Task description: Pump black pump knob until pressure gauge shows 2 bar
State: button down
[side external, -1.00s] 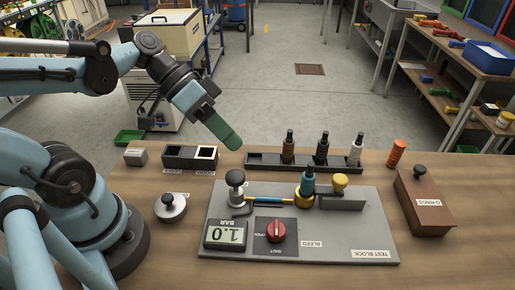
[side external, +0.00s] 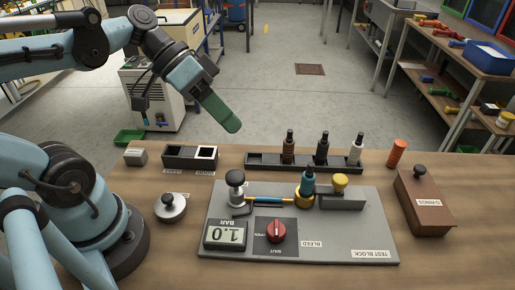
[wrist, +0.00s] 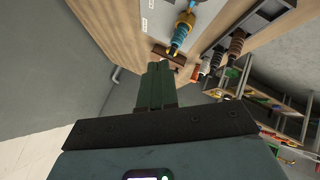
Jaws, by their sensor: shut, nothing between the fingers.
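The black pump knob (side external: 236,177) stands on a light stem at the left of the grey test block (side external: 350,235). The pressure gauge (side external: 226,235) at the block's front left appears upside down and reads 1.0 BAR. A red bleed knob (side external: 276,231) sits beside the gauge, between OPEN and SHUT labels. My gripper (side external: 236,128) is shut and empty, in the air above the pump knob and apart from it. Its green fingers also show together in the wrist view (wrist: 157,85). The pump knob cannot be made out in the wrist view.
A teal fitting (side external: 308,180) and a yellow knob (side external: 340,181) rise from the block. Behind it is a black rack (side external: 270,161) with several fittings. A brown O-rings box (side external: 425,208) stands right; a round metal weight (side external: 171,207) lies left.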

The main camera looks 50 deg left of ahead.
aim_at(236, 174)
jog(key=shift+f, duration=0.1)
jog(key=shift+f, duration=4.3)
jog(key=shift+f, duration=0.15)
jog(key=shift+f, duration=0.3)
jog(key=shift+f, duration=1.25)
dwell(0.3)
jog(key=shift+r, duration=1.7)
jog(key=shift+r, duration=2.5)
